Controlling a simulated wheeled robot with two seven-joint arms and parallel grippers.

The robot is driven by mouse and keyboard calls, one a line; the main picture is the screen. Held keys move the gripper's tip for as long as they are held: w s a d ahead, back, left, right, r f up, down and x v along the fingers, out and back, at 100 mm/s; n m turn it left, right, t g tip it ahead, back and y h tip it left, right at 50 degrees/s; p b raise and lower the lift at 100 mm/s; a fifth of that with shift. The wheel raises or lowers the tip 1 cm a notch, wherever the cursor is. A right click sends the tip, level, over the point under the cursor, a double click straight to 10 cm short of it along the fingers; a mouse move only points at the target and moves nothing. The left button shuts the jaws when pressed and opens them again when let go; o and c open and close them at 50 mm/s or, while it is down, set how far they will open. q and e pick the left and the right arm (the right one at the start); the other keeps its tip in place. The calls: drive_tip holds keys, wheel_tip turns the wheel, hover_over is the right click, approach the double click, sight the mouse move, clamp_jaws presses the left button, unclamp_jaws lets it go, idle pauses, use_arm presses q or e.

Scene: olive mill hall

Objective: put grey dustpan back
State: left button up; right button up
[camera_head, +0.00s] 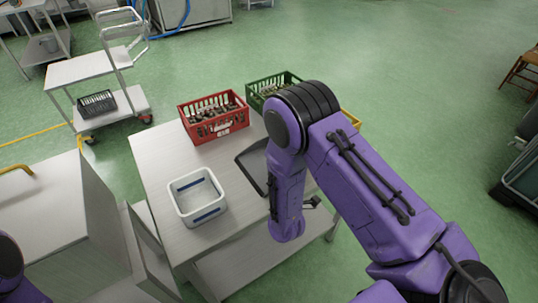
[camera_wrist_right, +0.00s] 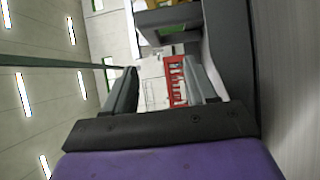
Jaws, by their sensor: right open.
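A dark-rimmed grey thing, which looks like the grey dustpan (camera_head: 252,167), lies on the metal table (camera_head: 160,165), partly hidden behind my right arm. In the right wrist view a dark grey surface (camera_wrist_right: 232,60), probably the dustpan, runs close beside my right gripper (camera_wrist_right: 165,82). The gripper is open, with no object clearly held between its fingers; the red crate shows beyond them. In the head view this gripper is mostly hidden by my right forearm, low over the table's right side. My left gripper is out of view.
A white basket with blue strips (camera_head: 197,212) stands on the table's front left. A red crate (camera_head: 214,130) and a green crate (camera_head: 262,98) stand at its back; a yellow crate (camera_head: 351,119) peeks out behind my arm. A trolley (camera_head: 88,66) stands at the back left.

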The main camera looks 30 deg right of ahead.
drive_tip(key=w+d, duration=0.1)
drive_tip(key=w+d+r+p, duration=0.1)
drive_tip(key=shift+w+d, duration=0.1)
drive_tip(key=shift+d, duration=0.3)
drive_tip(key=p+x, duration=0.2)
drive_tip(key=x, duration=0.2)
drive_tip(key=shift+w+d+r, duration=0.1)
drive_tip(key=shift+w+d, duration=0.05)
drive_tip(key=shift+w, duration=0.15)
drive_tip(key=shift+w+d, duration=0.2)
drive_tip(key=shift+w, duration=0.15)
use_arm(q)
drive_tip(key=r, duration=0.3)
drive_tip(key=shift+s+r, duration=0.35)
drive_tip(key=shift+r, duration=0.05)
use_arm(e)
drive_tip(key=shift+a, duration=0.1)
clamp_jaws()
